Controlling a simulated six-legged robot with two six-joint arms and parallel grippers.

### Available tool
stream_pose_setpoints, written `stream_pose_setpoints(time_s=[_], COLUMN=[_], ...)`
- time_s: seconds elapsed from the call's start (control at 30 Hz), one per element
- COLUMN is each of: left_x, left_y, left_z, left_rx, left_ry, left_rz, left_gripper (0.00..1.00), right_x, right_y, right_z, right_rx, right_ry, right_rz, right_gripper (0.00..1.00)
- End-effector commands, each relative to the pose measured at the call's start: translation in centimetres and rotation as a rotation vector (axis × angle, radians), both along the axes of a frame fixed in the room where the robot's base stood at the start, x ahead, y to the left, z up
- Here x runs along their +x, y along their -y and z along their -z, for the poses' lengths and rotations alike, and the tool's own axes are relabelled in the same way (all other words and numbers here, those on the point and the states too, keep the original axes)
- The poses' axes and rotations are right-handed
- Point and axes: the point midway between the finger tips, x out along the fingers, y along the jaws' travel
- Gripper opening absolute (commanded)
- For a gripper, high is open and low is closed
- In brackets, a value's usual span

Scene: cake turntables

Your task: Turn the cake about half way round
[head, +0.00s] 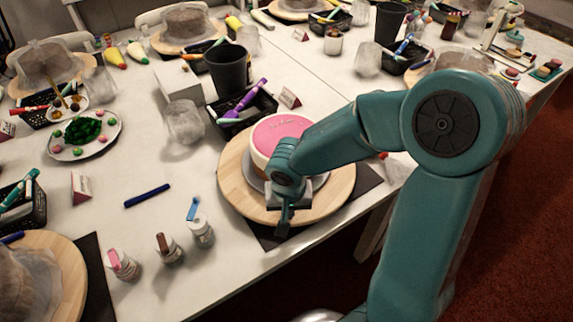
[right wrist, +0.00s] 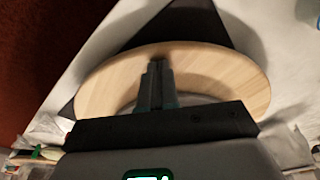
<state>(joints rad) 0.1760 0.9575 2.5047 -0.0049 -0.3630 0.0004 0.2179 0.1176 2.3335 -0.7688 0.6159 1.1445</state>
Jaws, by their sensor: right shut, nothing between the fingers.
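The cake (head: 276,132) has a pink top and sits on a round wooden turntable (head: 237,180) near the table's front edge. A grey board shows between the cake and the wood. My right gripper (head: 283,230) reaches down over the front rim of the turntable, with its fingers together and nothing between them. In the right wrist view the shut fingers (right wrist: 157,68) point at the wooden turntable (right wrist: 220,68); I cannot tell whether they touch it. My right arm hides part of the cake. My left gripper is not in view.
A dark mat (head: 368,178) lies under the turntable. Small bottles (head: 201,231) and a blue pen (head: 147,195) lie to its left. A black cup (head: 227,72) and a black basket (head: 248,112) stand behind it.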

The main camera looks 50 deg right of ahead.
Motion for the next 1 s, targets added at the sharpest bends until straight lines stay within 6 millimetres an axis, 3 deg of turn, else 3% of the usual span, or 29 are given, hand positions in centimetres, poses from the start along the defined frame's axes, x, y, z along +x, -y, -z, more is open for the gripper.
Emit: stream_pose_setpoints(time_s=[1.0], left_x=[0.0], left_y=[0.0], left_z=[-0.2], left_rx=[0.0], left_ry=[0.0], left_rz=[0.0], left_gripper=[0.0], right_x=[-3.1], right_y=[4.2], right_z=[0.0], right_rx=[0.001], right_ry=[0.001], right_rz=[0.0], right_gripper=[0.0])
